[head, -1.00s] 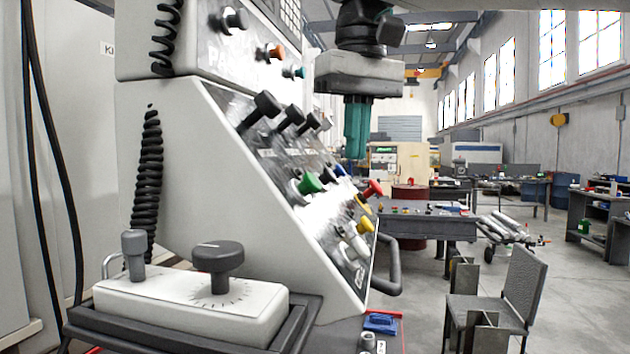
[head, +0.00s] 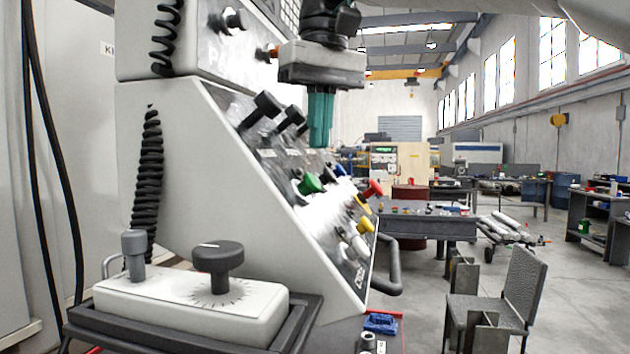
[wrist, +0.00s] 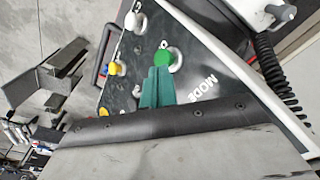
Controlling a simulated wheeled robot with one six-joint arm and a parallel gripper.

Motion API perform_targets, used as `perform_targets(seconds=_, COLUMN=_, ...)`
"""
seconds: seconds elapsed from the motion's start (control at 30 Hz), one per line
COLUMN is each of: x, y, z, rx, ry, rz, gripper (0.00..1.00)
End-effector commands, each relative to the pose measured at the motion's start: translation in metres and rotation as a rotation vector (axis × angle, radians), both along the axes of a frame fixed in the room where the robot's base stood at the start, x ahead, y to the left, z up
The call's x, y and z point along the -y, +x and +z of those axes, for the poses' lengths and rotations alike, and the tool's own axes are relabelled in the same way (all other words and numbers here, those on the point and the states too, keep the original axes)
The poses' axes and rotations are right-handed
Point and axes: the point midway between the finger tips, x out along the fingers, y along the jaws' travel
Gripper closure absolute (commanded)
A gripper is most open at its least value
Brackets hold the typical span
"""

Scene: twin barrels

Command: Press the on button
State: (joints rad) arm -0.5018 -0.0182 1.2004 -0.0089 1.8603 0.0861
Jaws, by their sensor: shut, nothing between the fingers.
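A green push button (head: 311,184) with a pale collar sits on the slanted face of the control panel (head: 335,215). No legend saying "on" can be read beside it. It also shows in the wrist view (wrist: 163,58), just beyond my fingertips. My gripper (head: 319,143) has teal fingers, shut and empty, pointing down. In the head view the fingertips are above the green button with a visible gap. In the wrist view the fingertips (wrist: 158,70) line up with the button's lower edge and overlap it in the picture. Whether they touch cannot be told there.
A red knob (head: 373,188), a yellow knob (head: 364,226) and pale knobs sit near the green button. Black levers (head: 262,108) stick out of the panel higher up, left of my gripper. A chair (head: 515,290) stands right, with open floor around it.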

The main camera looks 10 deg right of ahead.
Motion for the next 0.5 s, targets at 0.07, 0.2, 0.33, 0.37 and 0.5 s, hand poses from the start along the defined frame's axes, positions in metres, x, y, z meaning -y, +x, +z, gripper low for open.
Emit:
perform_targets(seconds=0.07, x=0.000, y=0.001, z=-0.010, rx=-0.001, ry=0.000, rz=0.000, gripper=1.00)
perform_targets(seconds=0.2, x=-0.001, y=0.002, z=-0.026, rx=-0.001, ry=0.000, rz=0.000, gripper=1.00)
perform_targets(seconds=0.33, x=-0.001, y=0.003, z=-0.035, rx=0.001, ry=0.001, rz=0.000, gripper=1.00)
perform_targets(seconds=0.37, x=-0.001, y=0.003, z=-0.036, rx=0.001, ry=0.001, rz=0.000, gripper=1.00)
perform_targets(seconds=0.5, x=-0.002, y=0.004, z=-0.040, rx=0.001, ry=0.001, rz=0.000, gripper=1.00)
